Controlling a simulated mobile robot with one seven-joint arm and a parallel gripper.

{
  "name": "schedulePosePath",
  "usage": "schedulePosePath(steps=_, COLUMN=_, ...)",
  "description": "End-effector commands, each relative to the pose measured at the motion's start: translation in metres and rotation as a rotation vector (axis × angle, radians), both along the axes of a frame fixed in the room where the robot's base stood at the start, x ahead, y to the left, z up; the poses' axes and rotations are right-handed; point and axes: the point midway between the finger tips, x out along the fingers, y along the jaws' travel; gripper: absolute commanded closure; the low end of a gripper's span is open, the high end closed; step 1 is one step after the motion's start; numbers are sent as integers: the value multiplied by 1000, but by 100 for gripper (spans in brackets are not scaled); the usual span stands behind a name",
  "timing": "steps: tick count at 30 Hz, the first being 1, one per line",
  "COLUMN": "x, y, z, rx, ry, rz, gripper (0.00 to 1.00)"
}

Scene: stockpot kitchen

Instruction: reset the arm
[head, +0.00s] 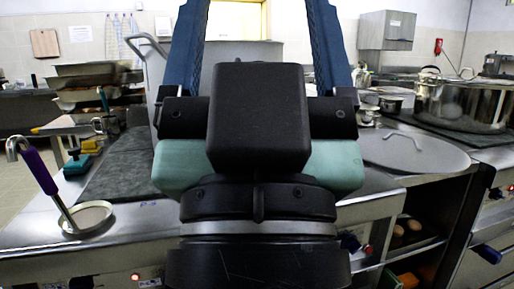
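My gripper (257,30) fills the middle of the head view, seen from behind. Its black and teal body is close to the camera. Its two blue fingers point up, and their tips run out of the top of the frame. The fingers are wide apart and nothing shows held in the visible gap between them. The counter directly behind the gripper body is hidden.
A purple-handled ladle (42,176) stands on the left counter, near small blue and yellow items (80,158). A large grey lid (415,155) lies at right, before a steel stockpot (465,103). Stacked trays (90,75) are at back left. Below right is an open shelf.

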Motion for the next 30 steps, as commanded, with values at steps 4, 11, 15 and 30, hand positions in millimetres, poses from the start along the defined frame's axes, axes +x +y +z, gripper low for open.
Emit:
schedulePosePath(steps=4, x=1, y=0, z=61, rx=-1, ry=1, rz=-1, gripper=20)
schedulePosePath(steps=11, x=1, y=1, z=131, rx=-2, ry=2, rz=-1, gripper=20)
schedulePosePath(steps=15, x=1, y=1, z=174, rx=-2, ry=2, rz=-1, gripper=20)
schedulePosePath(steps=30, x=1, y=1, z=307, rx=-3, ry=3, rz=0, gripper=20)
